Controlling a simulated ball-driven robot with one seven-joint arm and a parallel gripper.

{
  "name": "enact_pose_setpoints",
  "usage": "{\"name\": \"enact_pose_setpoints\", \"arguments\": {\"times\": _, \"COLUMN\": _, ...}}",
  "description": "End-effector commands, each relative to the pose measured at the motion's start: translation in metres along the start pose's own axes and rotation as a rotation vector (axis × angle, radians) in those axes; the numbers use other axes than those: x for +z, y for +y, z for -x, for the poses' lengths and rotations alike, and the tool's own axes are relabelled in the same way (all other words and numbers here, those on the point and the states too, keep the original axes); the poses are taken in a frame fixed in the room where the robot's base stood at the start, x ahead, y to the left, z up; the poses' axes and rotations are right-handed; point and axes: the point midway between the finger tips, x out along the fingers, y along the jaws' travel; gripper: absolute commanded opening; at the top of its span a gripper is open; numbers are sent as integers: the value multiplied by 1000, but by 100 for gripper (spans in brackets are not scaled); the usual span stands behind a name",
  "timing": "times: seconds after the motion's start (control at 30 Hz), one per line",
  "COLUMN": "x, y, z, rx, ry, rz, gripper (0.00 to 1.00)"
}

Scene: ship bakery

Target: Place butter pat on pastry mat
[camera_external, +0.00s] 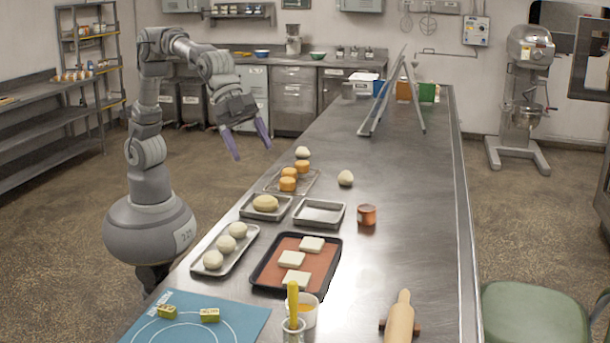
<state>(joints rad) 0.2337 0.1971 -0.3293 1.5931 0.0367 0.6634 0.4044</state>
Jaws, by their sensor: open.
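The blue pastry mat (240,318) with white circle markings lies at the near left end of the steel table. Two small yellow-topped blocks with green sides, which look like butter pats, lie on it: a left one (167,312) and a right one (209,315). They are apart from each other. White square pieces (295,279) lie on an orange liner in a dark tray (255,284); I cannot tell whether they are butter or dough. My gripper (251,147) is open and empty, pointing down in the air off the table's left edge, far behind the mat.
Trays of dough balls (238,263), a large dough piece (266,202) and orange round pieces (288,184) line the left edge. The table's right side is mostly clear.

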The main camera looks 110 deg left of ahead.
Motion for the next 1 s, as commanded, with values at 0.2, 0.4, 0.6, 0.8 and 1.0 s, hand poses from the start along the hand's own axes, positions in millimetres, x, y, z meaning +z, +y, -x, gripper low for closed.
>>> {"name": "enact_pose_setpoints", "arguments": {"times": 0.2, "x": 10, "y": -145, "z": 215, "rx": -401, "ry": 276, "rz": 400, "gripper": 69}}
{"name": "enact_pose_setpoints", "arguments": {"times": 0.4, "x": 42, "y": -182, "z": 350, "rx": -589, "ry": 473, "rz": 610, "gripper": 69}}
{"name": "enact_pose_setpoints", "arguments": {"times": 0.6, "x": 52, "y": -187, "z": 385, "rx": -633, "ry": 531, "rz": 663, "gripper": 69}}
{"name": "enact_pose_setpoints", "arguments": {"times": 0.8, "x": 52, "y": -186, "z": 384, "rx": -632, "ry": 530, "rz": 662, "gripper": 69}}
{"name": "enact_pose_setpoints", "arguments": {"times": 1.0, "x": 68, "y": -180, "z": 362, "rx": -631, "ry": 528, "rz": 660, "gripper": 83}}
